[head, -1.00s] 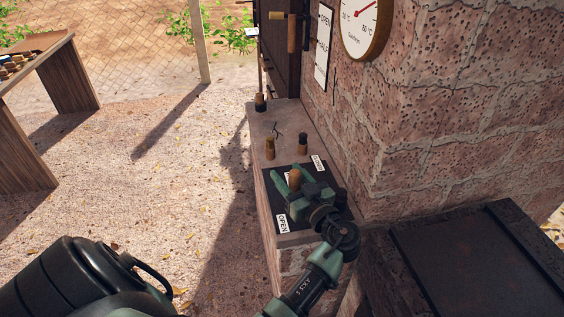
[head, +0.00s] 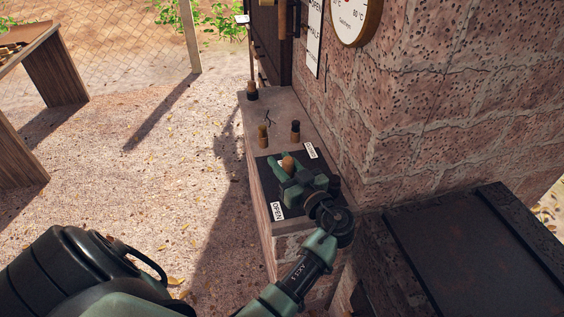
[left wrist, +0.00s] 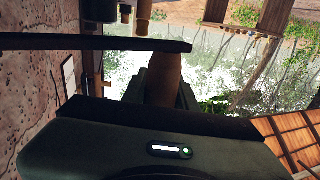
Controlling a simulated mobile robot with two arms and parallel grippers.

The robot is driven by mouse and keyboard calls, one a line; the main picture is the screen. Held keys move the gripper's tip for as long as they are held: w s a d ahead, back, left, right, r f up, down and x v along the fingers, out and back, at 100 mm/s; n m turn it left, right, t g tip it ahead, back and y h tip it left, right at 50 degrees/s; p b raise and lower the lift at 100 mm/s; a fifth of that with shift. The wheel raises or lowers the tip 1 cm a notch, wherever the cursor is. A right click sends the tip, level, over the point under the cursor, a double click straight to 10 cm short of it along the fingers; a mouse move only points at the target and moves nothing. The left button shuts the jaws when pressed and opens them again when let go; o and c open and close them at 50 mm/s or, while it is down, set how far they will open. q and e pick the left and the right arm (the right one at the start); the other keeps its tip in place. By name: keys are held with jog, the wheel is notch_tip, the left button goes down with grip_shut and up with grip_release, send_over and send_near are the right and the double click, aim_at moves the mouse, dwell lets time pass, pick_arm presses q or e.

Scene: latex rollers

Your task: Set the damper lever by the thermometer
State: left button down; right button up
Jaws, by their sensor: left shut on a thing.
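The damper lever's wooden knob (head: 288,162) stands over a dark plate (head: 263,180) on the stone ledge. The plate has an OPEN label (head: 277,211) at its near end and another label (head: 310,150), unreadable here, at its far end. My left gripper (head: 283,169) is shut on the knob, roughly midway between the labels. In the left wrist view the wooden knob (left wrist: 165,76) sits between the fingers; the lever's lower part is hidden. The thermometer (head: 357,18) on the brick wall is cut off at the top, and its needle is out of view. My right gripper is not in view.
A sign (head: 316,38) reading OPEN and HALF hangs on the wall. Two small wooden-and-dark pegs (head: 263,136) (head: 295,131) stand on the ledge behind the plate. A dark-topped box (head: 480,250) is at the right. A wooden table (head: 50,62) stands at far left over open ground.

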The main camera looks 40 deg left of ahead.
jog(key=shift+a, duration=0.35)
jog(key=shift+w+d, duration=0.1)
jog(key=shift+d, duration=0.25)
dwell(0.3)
pick_arm(q)
jog(key=w+m+t+h+b, duration=0.1)
jog(key=w+a+m+t+h+b, duration=0.1)
jog(key=t, duration=0.1)
jog(key=w+m+t+b, duration=0.1)
jog(key=w, duration=0.1)
jog(key=shift+a+f+m+h, duration=0.2)
jog(key=shift+a+m+h, duration=0.1)
jog(key=shift+a+h, duration=0.1)
jog(key=shift+w+r+m+t+h+b, duration=0.15)
jog(key=shift+w+m+t+h+b, duration=0.2)
jog(key=shift+w+t, duration=0.3)
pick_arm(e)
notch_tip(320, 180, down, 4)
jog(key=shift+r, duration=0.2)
pick_arm(q)
jog(key=c, duration=1.1)
grip_release()
jog(key=shift+s, duration=0.1)
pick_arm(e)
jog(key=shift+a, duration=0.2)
